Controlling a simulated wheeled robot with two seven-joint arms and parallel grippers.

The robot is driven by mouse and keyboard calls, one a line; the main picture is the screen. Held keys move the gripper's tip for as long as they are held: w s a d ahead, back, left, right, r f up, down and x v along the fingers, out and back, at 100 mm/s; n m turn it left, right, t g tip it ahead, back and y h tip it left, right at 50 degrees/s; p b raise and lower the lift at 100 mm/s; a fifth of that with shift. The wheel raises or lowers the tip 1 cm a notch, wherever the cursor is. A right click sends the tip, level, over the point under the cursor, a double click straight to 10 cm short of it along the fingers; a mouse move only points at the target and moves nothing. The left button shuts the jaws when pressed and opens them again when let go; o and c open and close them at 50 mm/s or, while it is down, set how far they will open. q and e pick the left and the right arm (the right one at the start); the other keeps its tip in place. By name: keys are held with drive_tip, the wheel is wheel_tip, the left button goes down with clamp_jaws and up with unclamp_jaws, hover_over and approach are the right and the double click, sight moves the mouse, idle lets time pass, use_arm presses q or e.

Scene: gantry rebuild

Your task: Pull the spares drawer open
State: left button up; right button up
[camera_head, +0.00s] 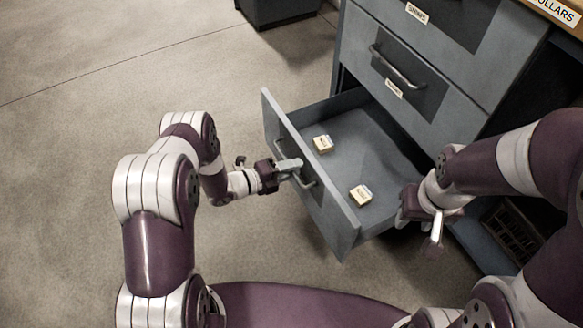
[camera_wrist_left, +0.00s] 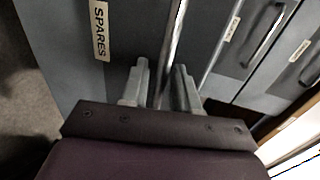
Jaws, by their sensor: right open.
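The spares drawer (camera_head: 308,200) is the lowest grey drawer of the cabinet and stands well out in the head view. Its SPARES label (camera_wrist_left: 100,30) shows in the left wrist view. My left gripper (camera_head: 290,166) is at the drawer's bar handle (camera_head: 308,182). My right gripper (camera_head: 437,228) is open and empty, near the drawer's right side.
Two small pale boxes, one farther back (camera_head: 323,144) and one nearer (camera_head: 361,195), lie in the drawer. Shut drawers (camera_head: 415,75) are above it. A dark unit (camera_head: 277,8) stands at the back. The floor at left is clear.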

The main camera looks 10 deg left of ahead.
use_arm(q)
drive_tip(key=p+v, duration=0.4)
drive_tip(key=v, duration=0.8)
drive_tip(key=shift+s+a+p, duration=0.25)
drive_tip(key=shift+a+p, duration=0.05)
drive_tip(key=shift+p, duration=0.1)
